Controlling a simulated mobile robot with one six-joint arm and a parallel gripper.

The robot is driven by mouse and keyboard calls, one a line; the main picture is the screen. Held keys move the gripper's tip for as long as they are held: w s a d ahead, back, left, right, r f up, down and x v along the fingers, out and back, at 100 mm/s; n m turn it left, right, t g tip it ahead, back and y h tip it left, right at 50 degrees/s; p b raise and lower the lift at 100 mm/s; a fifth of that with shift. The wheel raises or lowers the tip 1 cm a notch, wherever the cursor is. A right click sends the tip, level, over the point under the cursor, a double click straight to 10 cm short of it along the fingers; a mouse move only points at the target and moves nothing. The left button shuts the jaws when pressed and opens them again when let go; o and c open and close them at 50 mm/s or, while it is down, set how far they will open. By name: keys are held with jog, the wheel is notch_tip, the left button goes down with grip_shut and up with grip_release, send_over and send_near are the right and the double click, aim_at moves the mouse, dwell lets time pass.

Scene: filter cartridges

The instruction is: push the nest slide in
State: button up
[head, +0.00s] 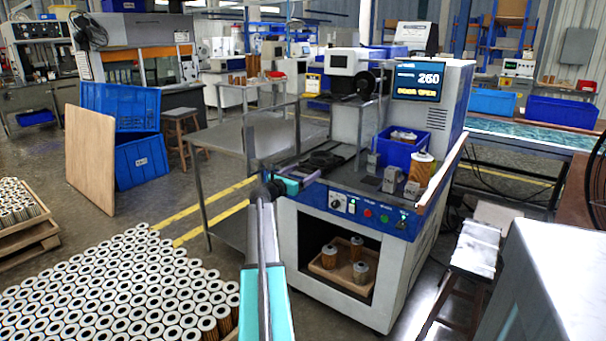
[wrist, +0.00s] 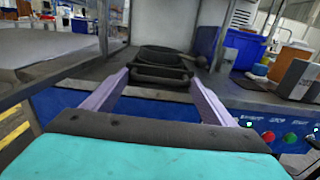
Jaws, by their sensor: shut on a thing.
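The nest slide (wrist: 164,57) is a dark, rounded piece at the front of the machine's work deck, with a black block at its near end. It also shows in the head view as a black round shape (head: 322,160) on the deck. My gripper (wrist: 160,76) has two purple fingers, one on each side of that black block, and is shut on it. In the head view my gripper (head: 313,175) reaches the left front edge of the machine (head: 345,255). The exact contact at the fingertips is dark and hard to make out.
The machine's screen (head: 418,80) reads 260 and "DOOR OPEN". A blue bin (head: 400,150) and a filter cartridge (head: 420,168) stand at the deck's right. Buttons (head: 367,212) line the front panel. A metal table (head: 215,138) stands left; many cartridges (head: 120,285) cover the lower left.

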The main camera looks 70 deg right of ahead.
aim_at(312, 167)
jog(key=shift+p+x, duration=0.75)
jog(key=shift+x, duration=3.85)
jog(key=shift+w, duration=0.2)
jog(key=o, duration=1.2)
jog(key=shift+s, duration=0.1)
jog(key=shift+a, duration=0.15)
jog(key=shift+v, duration=6.75)
